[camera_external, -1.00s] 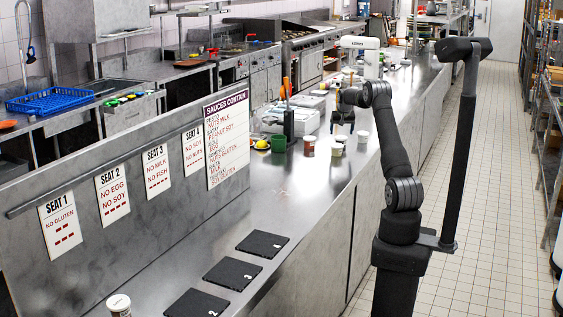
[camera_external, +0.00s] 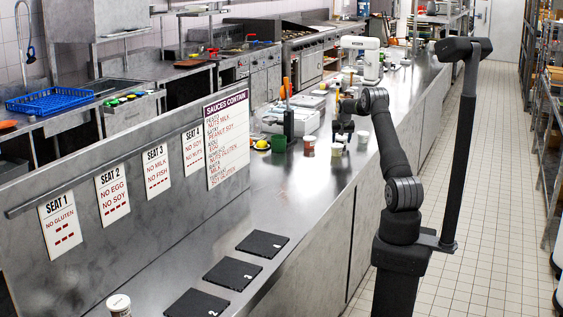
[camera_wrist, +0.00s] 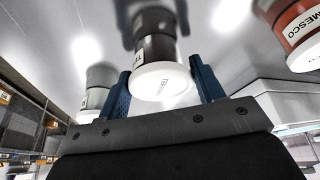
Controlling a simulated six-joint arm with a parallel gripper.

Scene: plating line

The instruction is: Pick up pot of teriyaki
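The teriyaki pot (camera_wrist: 158,52) is a dark brown pot with a white lid, with partly legible lettering on it, in the middle of the wrist view. My gripper (camera_wrist: 164,84) has its two blue fingers apart, one on either side of this pot. The fingers look open around it; I cannot see a firm grip. In the external view my gripper (camera_external: 343,133) is low over the counter, behind a pale pot. The teriyaki pot is mostly hidden there and cannot be made out clearly.
A red-brown pot (camera_external: 309,146), a pale pot (camera_external: 337,149) and another pale pot (camera_external: 363,137) stand close by. In the wrist view, a red pot (camera_wrist: 300,28) is right and a pale pot (camera_wrist: 97,90) left. The counter (camera_external: 290,205) nearer the camera is clear before the black mats (camera_external: 262,244).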

